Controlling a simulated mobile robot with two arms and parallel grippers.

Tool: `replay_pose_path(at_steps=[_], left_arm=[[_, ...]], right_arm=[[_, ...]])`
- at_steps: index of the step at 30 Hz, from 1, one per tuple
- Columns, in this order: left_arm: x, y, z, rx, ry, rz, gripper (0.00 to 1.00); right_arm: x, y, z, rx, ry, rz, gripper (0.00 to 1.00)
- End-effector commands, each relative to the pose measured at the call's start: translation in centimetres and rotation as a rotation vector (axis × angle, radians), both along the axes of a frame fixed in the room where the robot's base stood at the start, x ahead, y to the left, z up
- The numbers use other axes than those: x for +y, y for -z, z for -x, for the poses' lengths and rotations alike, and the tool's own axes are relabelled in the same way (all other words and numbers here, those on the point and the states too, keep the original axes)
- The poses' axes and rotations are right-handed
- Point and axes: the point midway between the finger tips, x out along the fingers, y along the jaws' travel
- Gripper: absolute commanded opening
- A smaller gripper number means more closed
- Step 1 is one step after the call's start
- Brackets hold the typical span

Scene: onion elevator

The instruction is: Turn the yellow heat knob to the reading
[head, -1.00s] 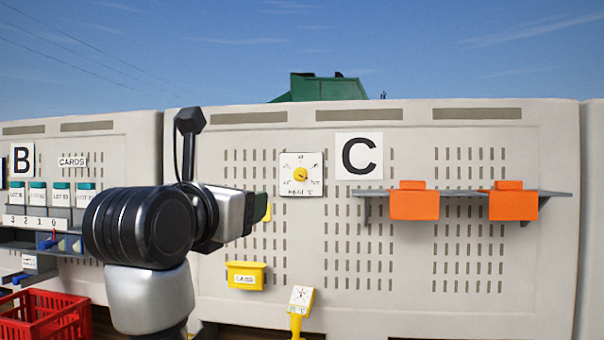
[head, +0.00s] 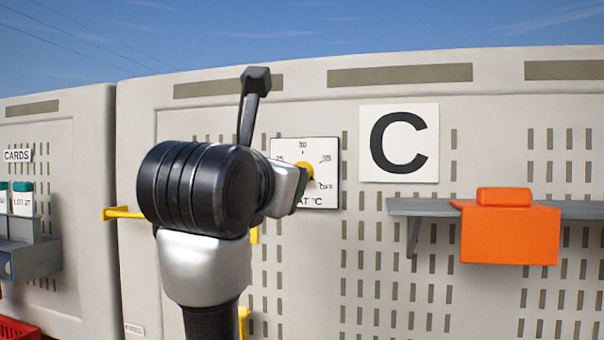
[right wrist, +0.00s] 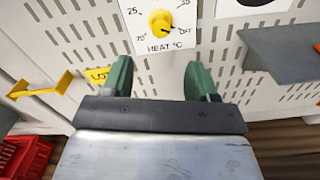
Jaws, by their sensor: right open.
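The yellow heat knob (head: 305,171) sits on a white dial plate (head: 328,150) on the pale wall panel. The plate bears 25, 30, 35 and OFF marks. The knob (right wrist: 160,21) is fully seen in the right wrist view, with its dark pointer towards OFF at the lower right. My right gripper (right wrist: 160,78) is open and empty, its green fingers below the dial and apart from the knob in that view. In the head view my right gripper (head: 298,190) covers the dial's lower left. My left gripper is not in view.
A grey shelf (head: 420,207) with an orange bin (head: 510,232) juts out at the right, below the letter C sign (head: 398,143). A yellow bracket (head: 122,213) sticks out at the left. A red crate (right wrist: 25,158) stands low at the left.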

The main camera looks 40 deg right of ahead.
Motion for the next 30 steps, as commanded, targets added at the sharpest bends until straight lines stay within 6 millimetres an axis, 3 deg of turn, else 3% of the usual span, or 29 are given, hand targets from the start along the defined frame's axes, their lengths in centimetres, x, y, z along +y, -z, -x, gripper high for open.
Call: replay_pose_path(at_steps=[5,15,30], left_arm=[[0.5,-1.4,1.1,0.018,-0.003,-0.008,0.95],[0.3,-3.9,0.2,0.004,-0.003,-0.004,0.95],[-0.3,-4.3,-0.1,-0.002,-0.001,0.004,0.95]], right_arm=[[-2.3,-0.3,-1.8,0.005,0.007,0.000,0.58],[-6.8,-0.2,-5.7,0.005,0.006,0.000,0.58],[-7.9,0.1,-6.7,0.002,0.001,-0.001,0.55]])
